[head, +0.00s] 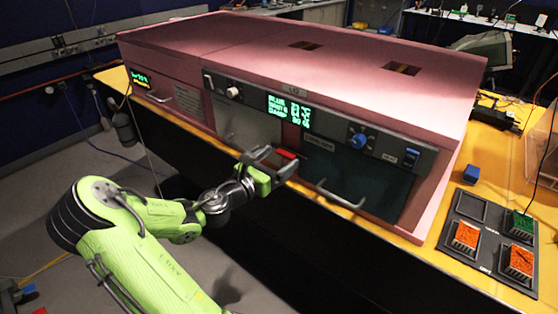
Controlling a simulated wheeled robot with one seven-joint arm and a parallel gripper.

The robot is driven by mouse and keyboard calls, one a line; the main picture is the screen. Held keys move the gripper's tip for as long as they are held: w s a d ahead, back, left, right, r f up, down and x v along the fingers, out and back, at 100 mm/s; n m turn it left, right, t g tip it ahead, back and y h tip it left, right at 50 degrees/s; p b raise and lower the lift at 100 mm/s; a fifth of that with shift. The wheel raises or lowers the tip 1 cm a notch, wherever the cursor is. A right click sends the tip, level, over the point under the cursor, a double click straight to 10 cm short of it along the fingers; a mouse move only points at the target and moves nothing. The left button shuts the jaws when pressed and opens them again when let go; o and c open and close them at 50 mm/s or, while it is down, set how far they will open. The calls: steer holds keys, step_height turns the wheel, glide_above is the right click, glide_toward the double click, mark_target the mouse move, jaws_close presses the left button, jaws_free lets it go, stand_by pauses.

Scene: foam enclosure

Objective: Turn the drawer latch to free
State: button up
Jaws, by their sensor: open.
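A pink cabinet (215,38) with a dark front strip stands on the wooden bench. A small red piece (287,154) shows low on its front, right by my gripper's fingers; it may be the drawer latch, but it is too small to tell its shape or which way it is turned. My green arm reaches in from the lower left. My gripper (277,161) is open, its grey fingers pointing at the cabinet front around the red piece. I cannot tell whether they touch it. The fingers hide part of the front there.
A dark door (362,180) with a bar handle (340,196) is right of my gripper. Above are a green display (288,110) and a blue knob (358,141). A blue block (471,173) and a dark tray (482,238) with orange and green blocks lie on the bench at right.

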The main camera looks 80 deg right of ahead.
steer(key=shift+s+d, duration=0.25)
steer(key=shift+d, duration=0.3)
steer(key=c, duration=1.1)
steer(key=shift+o, duration=0.2)
